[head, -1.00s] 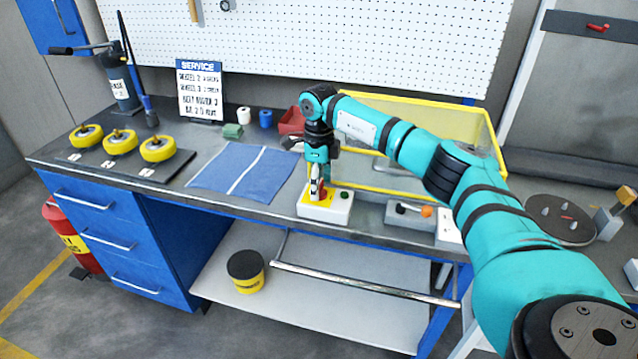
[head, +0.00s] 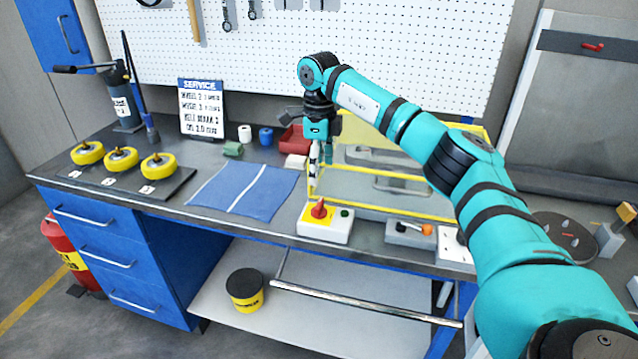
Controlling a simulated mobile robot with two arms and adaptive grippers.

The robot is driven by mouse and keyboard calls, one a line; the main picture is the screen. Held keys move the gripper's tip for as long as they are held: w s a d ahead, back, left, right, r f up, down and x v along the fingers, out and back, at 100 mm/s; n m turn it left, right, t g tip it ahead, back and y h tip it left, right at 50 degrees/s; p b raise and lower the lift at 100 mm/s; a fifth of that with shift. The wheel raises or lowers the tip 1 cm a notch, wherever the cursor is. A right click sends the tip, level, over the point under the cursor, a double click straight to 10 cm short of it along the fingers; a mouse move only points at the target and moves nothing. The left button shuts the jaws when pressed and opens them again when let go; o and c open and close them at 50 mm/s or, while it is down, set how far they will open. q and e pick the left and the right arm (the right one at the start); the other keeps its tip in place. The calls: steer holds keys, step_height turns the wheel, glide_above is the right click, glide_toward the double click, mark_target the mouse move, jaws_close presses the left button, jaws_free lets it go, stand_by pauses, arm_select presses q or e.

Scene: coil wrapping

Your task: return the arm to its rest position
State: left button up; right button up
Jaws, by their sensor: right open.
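My right arm reaches in from the right in the head view, teal with black bands. Its right gripper (head: 320,168) points down above the bench, open and empty. It hangs over and a little behind the white switch box (head: 325,226), apart from it. The box has a red knob (head: 319,209) on a yellow plate and a small dark green button (head: 344,212). My left gripper is not in view.
A yellow-framed clear guard (head: 385,205) stands behind the arm. A grey box with an orange-tipped lever (head: 410,231) is right of the switch box. A blue mat (head: 243,189), yellow wheels (head: 121,159), a red bin (head: 292,138) and a service sign (head: 201,108) occupy the bench's left.

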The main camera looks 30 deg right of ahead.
steer(key=shift+r, duration=0.7)
